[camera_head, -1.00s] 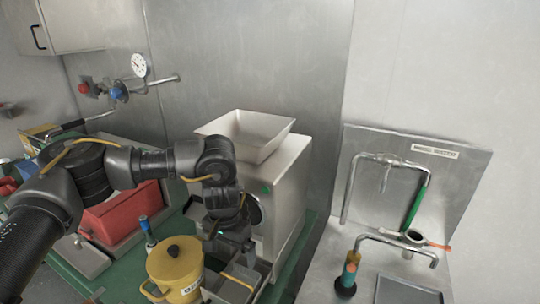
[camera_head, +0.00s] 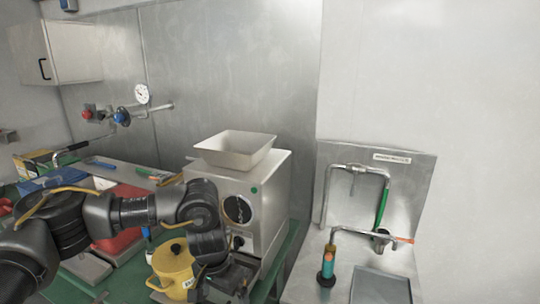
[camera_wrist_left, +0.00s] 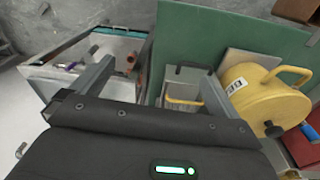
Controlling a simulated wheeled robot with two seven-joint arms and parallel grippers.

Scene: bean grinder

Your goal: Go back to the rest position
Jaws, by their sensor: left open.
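My left arm comes in from the left in the head view, and its gripper (camera_head: 232,282) hangs low in front of the white grinder (camera_head: 262,205). In the left wrist view the two fingers (camera_wrist_left: 155,80) are spread apart with nothing between them. The grinder carries a pale open hopper (camera_head: 235,150) on top and a round dark dial on its front. A yellow lidded pot (camera_head: 173,268) stands left of the gripper, and it shows at the right in the left wrist view (camera_wrist_left: 262,100). My right gripper is not in view.
A small grey container (camera_wrist_left: 185,93) with a yellow edge lies near the fingers in the wrist view. A sink with pipes (camera_head: 355,200) and a green-orange handled tool (camera_head: 327,265) stands to the right. A red box (camera_head: 118,242) and green table surface are at the left.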

